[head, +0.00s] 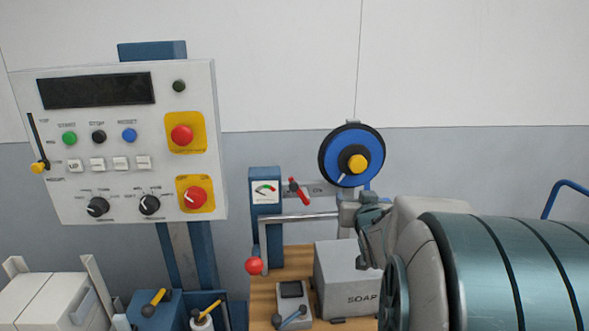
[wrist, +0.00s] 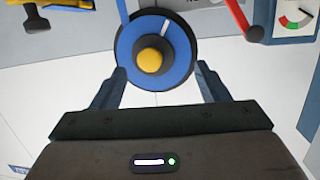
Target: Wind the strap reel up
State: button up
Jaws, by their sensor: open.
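The strap reel (head: 340,168) is a blue disc with a black rim, a white mark and a yellow knob (head: 357,163), mounted upright by the wall in the head view. In the wrist view the reel (wrist: 182,65) shows face-on at the top, with its yellow knob (wrist: 151,61) at the centre and a blue strap at its upper left. My gripper (wrist: 160,82) is open, its two fingers spread on either side of the reel's near edge. Nothing is held. In the head view my gripper (head: 368,215) is just below the reel, partly hidden by my arm.
A control panel (head: 118,140) with buttons and knobs stands at left. A gauge post (head: 265,215), a red-handled valve (head: 299,191) and a red-ball lever (head: 255,265) stand left of the reel. A grey SOAP box (head: 345,278) sits on the wooden bench below.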

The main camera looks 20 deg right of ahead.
aim_at(357, 165)
jog(key=w+d+p, duration=0.1)
jog(key=w+d, duration=0.1)
jog(key=w, duration=0.2)
jog(key=w+d+r+t+p, duration=0.1)
jog(key=w+d, duration=0.2)
jog(key=w, duration=0.2)
jog(key=w+d+t+p, duration=0.1)
jog(key=w+d, duration=0.2)
jog(key=w, duration=0.1)
jog(key=shift+w+d+r+h, duration=0.1)
jog(key=shift+w+r+h, duration=0.1)
jog(key=shift+r+h, duration=0.1)
jog(key=c, duration=1.4)
jog(key=shift+w, duration=0.1)
